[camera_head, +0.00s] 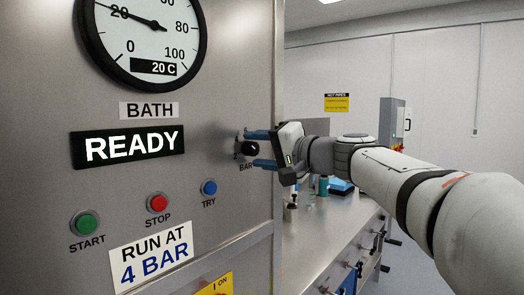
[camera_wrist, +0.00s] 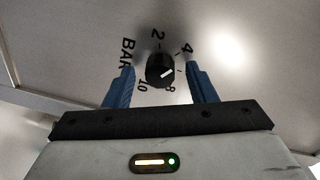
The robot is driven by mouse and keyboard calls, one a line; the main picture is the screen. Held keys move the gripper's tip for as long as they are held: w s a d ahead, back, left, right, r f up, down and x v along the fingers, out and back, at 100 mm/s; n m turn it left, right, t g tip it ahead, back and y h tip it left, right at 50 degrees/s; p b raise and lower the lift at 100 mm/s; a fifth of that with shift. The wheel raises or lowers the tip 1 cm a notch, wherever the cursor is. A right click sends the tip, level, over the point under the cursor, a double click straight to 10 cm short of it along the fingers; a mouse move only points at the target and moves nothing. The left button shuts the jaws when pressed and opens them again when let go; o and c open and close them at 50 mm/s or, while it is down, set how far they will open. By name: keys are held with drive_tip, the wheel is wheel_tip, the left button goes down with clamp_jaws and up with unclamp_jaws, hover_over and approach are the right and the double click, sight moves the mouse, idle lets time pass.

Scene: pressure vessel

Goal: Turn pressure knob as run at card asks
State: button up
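The black pressure knob (camera_head: 247,148) is on the steel panel above the "BAR" label. In the wrist view the knob (camera_wrist: 159,69) sits in a ring of numbers where 2, 4, 8 and 10 are readable. Its white mark faces right, between 4 and 8; the number there is hidden. The card (camera_head: 151,256) reads "RUN AT 4 BAR". My gripper (camera_head: 262,149) is open at the panel, its blue fingers on either side of the knob. In the wrist view there is a gap between each finger and the knob, and my gripper (camera_wrist: 160,86) holds nothing.
The panel has a dial (camera_head: 147,35), a lit "READY" sign (camera_head: 128,147), and green START (camera_head: 85,223), red STOP (camera_head: 158,202) and blue TRY (camera_head: 209,187) buttons. A yellow "I ON" label (camera_head: 215,286) is below. A bench (camera_head: 325,232) with items stands right of the panel.

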drive_tip(key=shift+d, duration=0.1)
drive_tip(key=b+v, duration=0.1)
drive_tip(key=v, duration=0.6)
drive_tip(key=shift+s+d+b, duration=0.2)
drive_tip(key=shift+s+b, duration=0.1)
drive_tip(key=s+d+f+g+h+p, duration=0.1)
drive_tip(key=s+f+g+h, duration=0.2)
drive_tip(key=f, duration=0.6)
drive_tip(key=s+d+f+n+g+h+p, duration=0.1)
drive_tip(key=s+f+h, duration=0.3)
drive_tip(key=f, duration=0.6)
drive_tip(key=s+d+f+g+h, duration=0.2)
drive_tip(key=s+f, duration=0.3)
drive_tip(key=f, duration=0.4)
drive_tip(key=s+d+f+n+g+h+p, duration=0.1)
drive_tip(key=s+d+f+n+g+h, duration=0.1)
drive_tip(key=s+d+f+h, duration=0.2)
drive_tip(key=s+d+f, duration=0.2)
drive_tip(key=s+f, duration=0.2)
drive_tip(key=f, duration=0.1)
drive_tip(key=shift+f+h, duration=0.3)
drive_tip(key=shift+f, duration=0.05)
drive_tip(key=shift+s+d, duration=0.1)
drive_tip(key=shift+s, duration=0.05)
drive_tip(key=shift+c, duration=1.6)
